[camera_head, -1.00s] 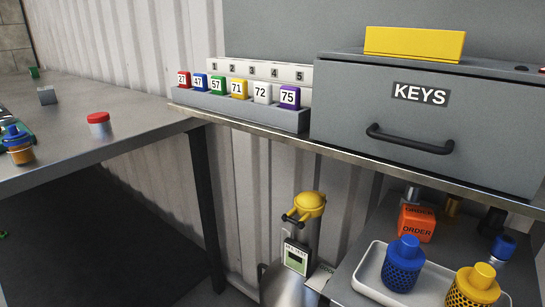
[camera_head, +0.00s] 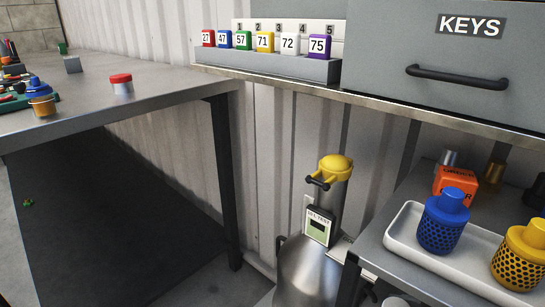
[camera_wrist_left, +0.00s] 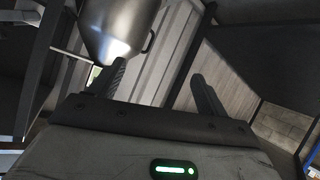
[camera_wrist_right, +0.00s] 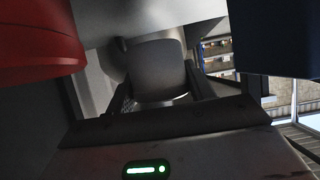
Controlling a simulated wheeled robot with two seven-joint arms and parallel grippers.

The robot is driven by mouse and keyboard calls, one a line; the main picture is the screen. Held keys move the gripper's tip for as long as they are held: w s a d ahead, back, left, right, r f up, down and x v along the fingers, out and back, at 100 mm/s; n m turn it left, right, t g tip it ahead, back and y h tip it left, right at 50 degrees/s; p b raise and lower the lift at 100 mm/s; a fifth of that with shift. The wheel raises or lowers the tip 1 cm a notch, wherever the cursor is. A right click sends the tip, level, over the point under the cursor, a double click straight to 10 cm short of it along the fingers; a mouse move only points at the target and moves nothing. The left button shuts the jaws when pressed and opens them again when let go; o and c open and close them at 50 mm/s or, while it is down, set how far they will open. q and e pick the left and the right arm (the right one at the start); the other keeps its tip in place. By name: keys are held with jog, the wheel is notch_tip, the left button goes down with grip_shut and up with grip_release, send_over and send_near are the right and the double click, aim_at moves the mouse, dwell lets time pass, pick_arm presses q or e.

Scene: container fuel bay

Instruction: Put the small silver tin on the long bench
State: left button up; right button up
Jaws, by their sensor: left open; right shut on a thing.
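In the right wrist view my right gripper (camera_wrist_right: 160,92) is shut on a dull silver-grey rounded thing (camera_wrist_right: 158,68), which looks like the small silver tin; its far end is hard to make out. In the left wrist view my left gripper (camera_wrist_left: 160,85) is open and empty, with a steel vessel (camera_wrist_left: 115,30) beyond its fingers. Neither gripper shows in the head view. A long grey bench (camera_head: 165,97) runs along the left of the head view. A silver tin with a red lid (camera_head: 121,86) stands on it.
On the bench are a small grey block (camera_head: 72,65) and an orange jar with a blue lid (camera_head: 42,102). At right, a low shelf holds a white tray (camera_head: 405,238) with blue and yellow perforated canisters. A steel vessel (camera_head: 308,270) stands between. The bench's front middle is clear.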

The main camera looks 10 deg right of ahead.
jog(key=shift+x, duration=0.9)
jog(key=shift+b+x, duration=0.4)
jog(key=shift+x, duration=0.8)
pick_arm(q)
jog(key=shift+s+d+r+t, duration=0.1)
jog(key=shift+s+r+t, duration=0.05)
jog(key=shift+r+t, duration=0.2)
pick_arm(e)
jog(key=shift+w+a+f, duration=0.35)
jog(key=shift+w, duration=0.1)
jog(key=shift+r, duration=0.1)
